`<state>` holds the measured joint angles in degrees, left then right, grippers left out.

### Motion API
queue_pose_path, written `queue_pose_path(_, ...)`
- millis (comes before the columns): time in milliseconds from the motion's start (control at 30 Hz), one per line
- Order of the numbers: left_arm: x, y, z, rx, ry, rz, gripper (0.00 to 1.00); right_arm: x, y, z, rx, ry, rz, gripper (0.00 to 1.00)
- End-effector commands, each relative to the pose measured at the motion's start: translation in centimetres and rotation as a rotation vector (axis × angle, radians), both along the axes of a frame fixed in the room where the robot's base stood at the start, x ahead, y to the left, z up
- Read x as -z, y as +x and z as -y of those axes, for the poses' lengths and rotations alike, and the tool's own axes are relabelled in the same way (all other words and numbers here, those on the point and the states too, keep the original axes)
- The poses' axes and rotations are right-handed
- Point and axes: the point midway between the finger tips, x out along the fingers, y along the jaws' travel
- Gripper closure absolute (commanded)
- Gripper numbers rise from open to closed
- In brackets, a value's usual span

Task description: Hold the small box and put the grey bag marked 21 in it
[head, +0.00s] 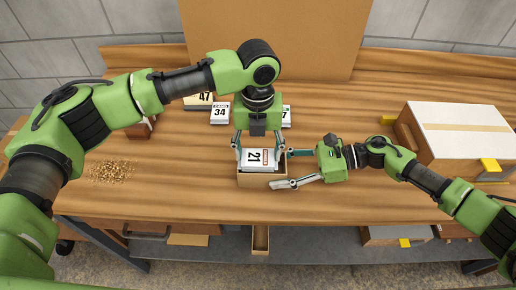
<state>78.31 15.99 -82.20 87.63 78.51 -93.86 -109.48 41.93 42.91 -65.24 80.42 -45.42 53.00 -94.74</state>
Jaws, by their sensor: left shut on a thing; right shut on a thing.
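The grey bag marked 21 (258,159) is between the fingers of my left gripper (259,150), which is shut on it from above. The small box (262,182), open and brown, sits below the bag near the table's front edge. The bag covers most of its opening, so I cannot tell how far inside the bag is. My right gripper (288,168) comes from the right and is shut on the box's right wall.
Bags marked 47 (204,98) and 34 (219,113) lie behind on the wooden table (340,110). A large white-topped box (465,130) stands at right. Small brown grains (110,171) lie at left. The table's middle right is clear.

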Motion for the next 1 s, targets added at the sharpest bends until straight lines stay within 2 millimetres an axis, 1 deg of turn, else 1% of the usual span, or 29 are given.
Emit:
queue_pose_path(267, 0.6, 0.0, 0.0, 0.0, 0.0, 0.001, 0.66, 0.1, 0.0, 0.0, 0.0, -0.001, -0.001, 0.62)
queue_pose_path(300, 0.5, 0.0, 0.0, 0.0, 0.0, 0.001, 0.32, 0.1, 0.0, 0.0, 0.0, -0.001, -0.001, 0.62)
queue_pose_path(333, 0.5, 0.0, 0.0, 0.0, 0.0, 0.001, 0.24, 0.1, 0.0, 0.0, 0.0, -0.001, -0.001, 0.62)
queue_pose_path(367, 0.5, 0.0, 0.0, 0.0, 0.0, 0.001, 0.23, 0.1, 0.0, 0.0, 0.0, -0.001, -0.001, 0.62)
queue_pose_path(667, 0.5, 0.0, 0.0, 0.0, 0.0, 0.001, 0.23, 0.1, 0.0, 0.0, 0.0, -0.001, -0.001, 0.62)
queue_pose_path(767, 0.0, 0.1, 0.0, 0.0, -0.001, 0.001, 0.23, 0.1, 0.0, 0.0, 0.0, -0.001, -0.001, 0.62)
queue_pose_path(867, -1.3, 0.1, 0.1, 0.0, -0.003, 0.002, 0.23, 0.1, 0.0, 0.0, 0.0, -0.001, -0.001, 0.62)
queue_pose_path(1000, -4.2, 0.1, 0.1, 0.0, -0.003, 0.004, 0.23, 0.1, 0.0, 0.0, 0.0, -0.001, -0.001, 0.62)
